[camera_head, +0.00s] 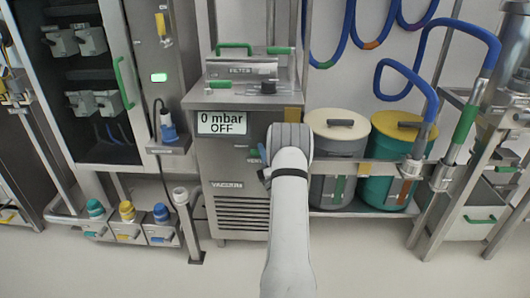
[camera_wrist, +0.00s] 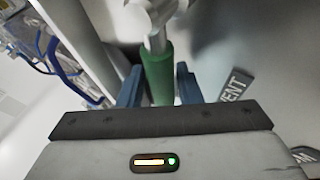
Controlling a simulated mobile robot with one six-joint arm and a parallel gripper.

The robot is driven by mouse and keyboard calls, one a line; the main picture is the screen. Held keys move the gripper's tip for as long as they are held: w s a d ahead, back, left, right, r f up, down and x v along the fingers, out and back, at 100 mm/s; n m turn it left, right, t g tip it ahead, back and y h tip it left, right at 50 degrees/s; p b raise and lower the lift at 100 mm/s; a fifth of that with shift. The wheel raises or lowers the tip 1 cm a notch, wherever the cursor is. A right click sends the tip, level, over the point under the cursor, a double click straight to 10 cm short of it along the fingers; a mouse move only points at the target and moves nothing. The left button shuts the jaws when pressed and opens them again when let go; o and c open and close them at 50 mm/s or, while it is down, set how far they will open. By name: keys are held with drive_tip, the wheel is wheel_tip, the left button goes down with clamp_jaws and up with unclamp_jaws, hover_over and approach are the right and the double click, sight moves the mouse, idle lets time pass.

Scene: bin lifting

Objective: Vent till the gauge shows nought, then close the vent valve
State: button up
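The gauge display (camera_head: 222,122) on the front of the steel vacuum unit (camera_head: 240,205) reads "0 mbar OFF". In the wrist view a green handle (camera_wrist: 158,78) on a pale metal fitting (camera_wrist: 155,42) lies between the two blue fingers of my gripper (camera_wrist: 160,85). A dark "VENT" label (camera_wrist: 236,85) is on the panel just right of it. The fingers are close beside the handle; whether they press on it is unclear.
Two lidded drums, one grey (camera_head: 334,185) and one green (camera_head: 388,190), stand right of the unit behind a steel rail. Blue hoses (camera_head: 440,40) hang above them. Small containers (camera_head: 128,222) sit low at left. The floor in front is clear.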

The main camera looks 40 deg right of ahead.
drive_tip(key=p+v, duration=0.1)
drive_tip(key=v, duration=0.6)
drive_tip(key=shift+s+a+f, duration=0.1)
drive_tip(key=shift+a, duration=0.05)
